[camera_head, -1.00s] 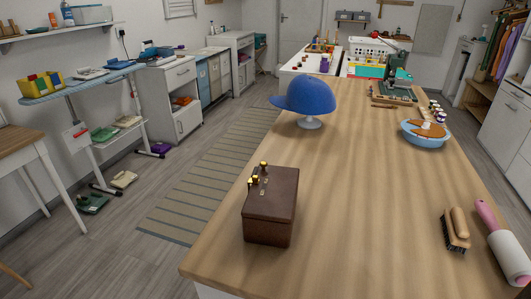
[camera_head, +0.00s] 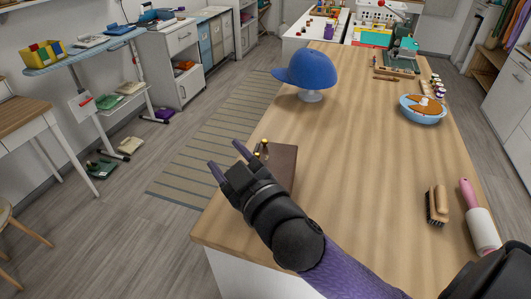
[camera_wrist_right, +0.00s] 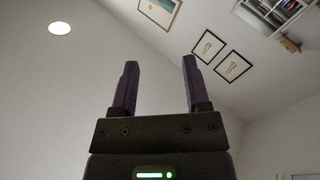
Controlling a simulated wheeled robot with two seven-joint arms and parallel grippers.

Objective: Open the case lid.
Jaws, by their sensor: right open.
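The case is a brown box (camera_head: 284,163) near the left edge of the wooden table, with small brass fittings (camera_head: 262,149) on its left side. In the head view my right arm covers much of it, and its lid looks closed. My right gripper (camera_head: 226,158) is open and empty. It appears in front of and above the case's left side; I cannot tell whether it touches. The right wrist view shows its two purple fingers (camera_wrist_right: 159,88) apart against wall and ceiling. My left gripper is not in view.
A blue cap on a stand (camera_head: 306,70) stands farther back on the wooden table (camera_head: 365,150). A blue bowl (camera_head: 423,109), a brush (camera_head: 437,205) and a lint roller (camera_head: 480,220) lie to the right. The table's middle is clear.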

